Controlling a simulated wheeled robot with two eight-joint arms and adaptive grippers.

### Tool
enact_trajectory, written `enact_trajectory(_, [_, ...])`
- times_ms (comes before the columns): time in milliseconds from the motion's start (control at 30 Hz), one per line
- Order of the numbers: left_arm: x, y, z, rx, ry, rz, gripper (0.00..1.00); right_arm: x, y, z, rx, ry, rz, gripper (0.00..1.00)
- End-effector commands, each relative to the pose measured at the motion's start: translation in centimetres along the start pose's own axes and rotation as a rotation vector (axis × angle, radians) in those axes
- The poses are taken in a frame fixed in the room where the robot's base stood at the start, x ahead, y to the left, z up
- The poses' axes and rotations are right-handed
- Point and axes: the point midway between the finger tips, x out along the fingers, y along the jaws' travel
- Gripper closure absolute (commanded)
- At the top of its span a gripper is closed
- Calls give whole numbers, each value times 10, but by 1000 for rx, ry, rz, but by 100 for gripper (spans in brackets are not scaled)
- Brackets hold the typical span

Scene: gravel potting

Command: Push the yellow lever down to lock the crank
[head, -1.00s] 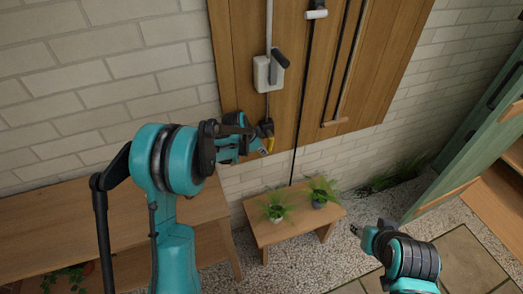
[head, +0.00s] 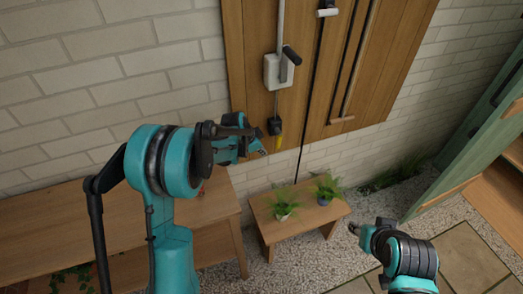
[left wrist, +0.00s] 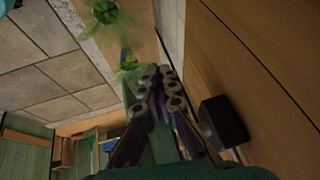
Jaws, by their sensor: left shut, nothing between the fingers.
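The yellow lever (head: 279,142) hangs downward from a small black block (head: 275,126) low on the wooden wall panel. Above it is the crank, a white box (head: 272,70) with a black handle (head: 291,55). My left gripper (head: 263,152) is shut and empty, just left of the lever and slightly below it, with a small gap in the picture. In the left wrist view its closed fingers (left wrist: 157,73) point along the panel, and the black block (left wrist: 222,122) is to their right. The lever is not clear there. My right gripper (head: 354,228) is low at the right, far from the lever.
A wooden bench (head: 305,224) with two potted plants stands below the panel. A wooden table (head: 60,215) is at the left. A green cabinet door (head: 470,125) stands open at the right. Gravel and paving cover the floor.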

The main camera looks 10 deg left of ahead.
Motion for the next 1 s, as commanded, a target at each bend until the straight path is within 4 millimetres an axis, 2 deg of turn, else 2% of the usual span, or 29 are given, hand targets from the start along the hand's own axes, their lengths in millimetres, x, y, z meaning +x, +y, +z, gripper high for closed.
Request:
enact_trajectory(600, [-51,7,74,-3,1,-1,100,-20,0,-14,0,0,0,60])
enact_trajectory(767, [-55,9,82,0,0,0,100,-21,0,-15,0,0,0,60])
enact_trajectory(1000, [-55,9,83,0,0,0,100,-21,0,-15,0,0,0,60])
